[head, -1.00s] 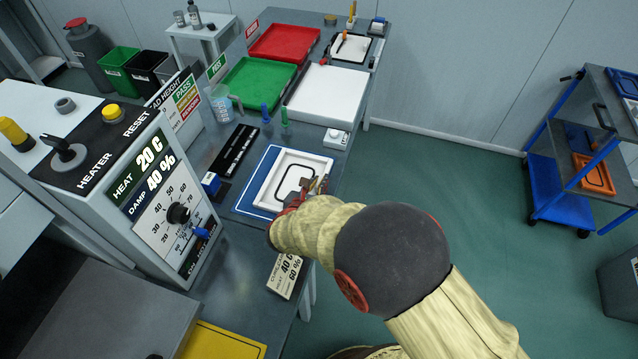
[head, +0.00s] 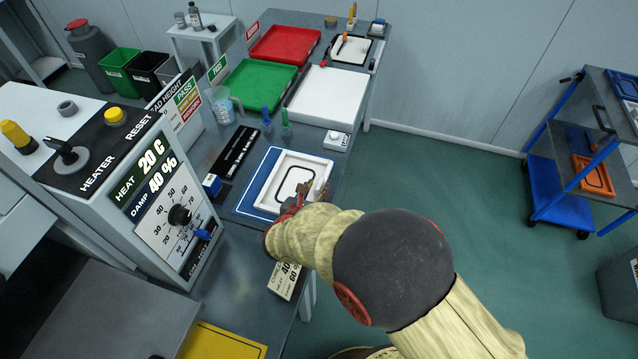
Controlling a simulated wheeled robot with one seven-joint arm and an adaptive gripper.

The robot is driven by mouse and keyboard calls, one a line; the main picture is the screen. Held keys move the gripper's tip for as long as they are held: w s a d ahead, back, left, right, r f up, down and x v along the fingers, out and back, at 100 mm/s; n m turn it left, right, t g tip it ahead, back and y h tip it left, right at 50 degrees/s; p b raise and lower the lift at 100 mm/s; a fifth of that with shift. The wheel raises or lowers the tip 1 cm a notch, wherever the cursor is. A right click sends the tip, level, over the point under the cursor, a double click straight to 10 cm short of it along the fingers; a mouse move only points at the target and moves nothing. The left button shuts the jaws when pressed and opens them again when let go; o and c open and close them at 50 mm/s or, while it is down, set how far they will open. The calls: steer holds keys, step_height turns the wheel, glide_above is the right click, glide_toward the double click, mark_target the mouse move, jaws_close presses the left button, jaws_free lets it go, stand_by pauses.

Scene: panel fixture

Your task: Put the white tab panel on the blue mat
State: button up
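The white tab panel (head: 291,182) has a raised white rim and a black rounded outline. It lies over the blue mat (head: 246,199) on the bench, with blue showing mainly along its left and front sides. Whether it rests fully flat on the mat is hard to tell. My gripper (head: 310,190) is at the panel's right front corner, overlapping its edge in the head view. The fingers are small and partly hidden by my wrist, so I cannot tell whether they are shut on the panel.
A black rack (head: 235,151) lies behind the mat at left. A white board (head: 326,97), green tray (head: 258,88) and red tray (head: 285,44) stand farther back. The heater box (head: 160,190) is at left. A card sign (head: 285,281) stands at the bench's front edge.

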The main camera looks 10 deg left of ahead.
steer(key=p+v, duration=0.2)
steer(key=v, duration=0.7)
steer(key=shift+s+r, duration=0.2)
steer(key=shift+s, duration=0.05)
steer(key=d+r+m+g+h, duration=0.2)
steer(key=d+r+m, duration=0.25)
steer(key=d, duration=0.35)
steer(key=w+d+r+m+g+h, duration=0.1)
steer(key=d+r+m+g, duration=0.1)
steer(key=d+r+m, duration=0.35)
steer(key=d+r+m+g+h, duration=0.1)
steer(key=d+r+m+h, duration=0.15)
steer(key=d+m, duration=0.45)
steer(key=s+d+r+m+g+y, duration=0.1)
steer(key=s+d+r+m+g, duration=0.1)
steer(key=s+d+r+m, duration=0.3)
steer(key=s+d+r+m+g+y, duration=0.1)
steer(key=s+d+m+y, duration=0.15)
steer(key=d, duration=0.45)
steer(key=s+d+r+m+y, duration=0.1)
steer(key=s+r+m+y, duration=0.2)
steer(key=s+m, duration=0.6)
step_height(320, 180, up, 3)
steer(key=shift+s+f+m+t, duration=0.15)
steer(key=shift+m+t, duration=0.25)
steer(key=shift+m, duration=0.45)
